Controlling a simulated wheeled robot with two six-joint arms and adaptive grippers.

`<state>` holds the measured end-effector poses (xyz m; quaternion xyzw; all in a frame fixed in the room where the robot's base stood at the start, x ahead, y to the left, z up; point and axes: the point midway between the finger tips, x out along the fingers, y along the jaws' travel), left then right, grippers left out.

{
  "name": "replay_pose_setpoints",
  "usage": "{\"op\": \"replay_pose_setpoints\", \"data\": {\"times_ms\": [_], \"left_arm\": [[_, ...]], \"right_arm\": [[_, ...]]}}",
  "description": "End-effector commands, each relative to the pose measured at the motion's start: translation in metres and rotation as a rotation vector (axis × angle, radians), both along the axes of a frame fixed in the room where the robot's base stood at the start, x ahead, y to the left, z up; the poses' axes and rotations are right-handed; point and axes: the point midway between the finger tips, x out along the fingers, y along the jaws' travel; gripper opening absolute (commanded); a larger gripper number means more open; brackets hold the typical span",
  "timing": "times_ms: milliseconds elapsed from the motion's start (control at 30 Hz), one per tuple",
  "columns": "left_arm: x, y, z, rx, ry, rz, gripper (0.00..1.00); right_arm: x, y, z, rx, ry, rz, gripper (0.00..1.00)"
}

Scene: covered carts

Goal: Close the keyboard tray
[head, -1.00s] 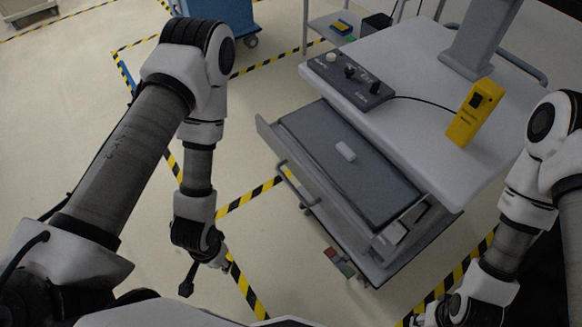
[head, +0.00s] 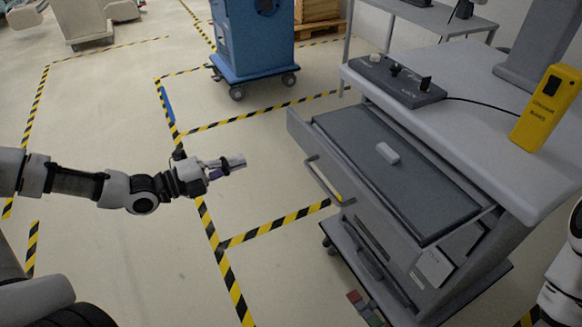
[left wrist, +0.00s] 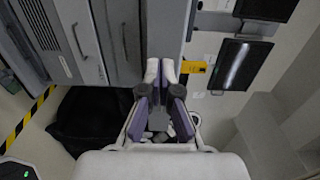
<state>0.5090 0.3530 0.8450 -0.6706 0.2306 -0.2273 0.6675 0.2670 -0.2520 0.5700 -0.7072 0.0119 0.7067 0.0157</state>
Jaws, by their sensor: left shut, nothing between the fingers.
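The keyboard tray (head: 463,215) is pulled out from under the cart's light grey top. It has a dark grey cover with a small pale block on it, and its front edge faces left. A bar handle (head: 325,183) shows below that front edge. My left gripper (head: 240,161) is shut and empty, to the left of the tray front and apart from it. Its closed fingertips also show in the left wrist view (left wrist: 160,72), with grey cart panels beyond. My right arm shows only at the lower right edge; its gripper is out of view.
A control box (head: 398,82) and a yellow handheld device (head: 546,107) stand on the cart top (head: 480,95). A blue cart (head: 252,42) stands farther back. Small coloured blocks (head: 365,308) lie low by the cart base. The floor between my left gripper and the tray is clear.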

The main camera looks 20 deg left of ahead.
Motion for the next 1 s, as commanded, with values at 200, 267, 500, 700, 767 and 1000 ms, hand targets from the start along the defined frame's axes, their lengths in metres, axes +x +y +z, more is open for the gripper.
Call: {"op": "replay_pose_setpoints", "data": {"times_ms": [200,267,500,700,767,1000], "left_arm": [[0.010,-0.008,0.001,0.004,-0.009,-0.008,0.00],[0.016,-0.012,-0.001,0.006,-0.009,-0.009,0.00],[0.043,-0.035,-0.001,0.009,-0.007,-0.008,0.00],[0.071,-0.056,0.001,0.008,-0.005,-0.008,0.00],[0.080,-0.064,0.002,0.008,-0.008,-0.008,0.00],[0.108,-0.085,0.004,0.004,-0.007,-0.005,0.00]], "right_arm": [[0.001,0.000,-0.016,0.000,-0.002,0.000,0.40],[0.001,0.000,-0.025,0.000,-0.002,0.000,0.40],[0.000,0.000,-0.048,0.000,-0.001,0.000,0.40],[0.000,0.000,-0.057,0.000,-0.001,0.000,0.40],[0.000,0.000,-0.059,0.000,-0.001,0.000,0.40],[0.000,0.000,-0.063,0.000,-0.001,0.000,0.40]]}}
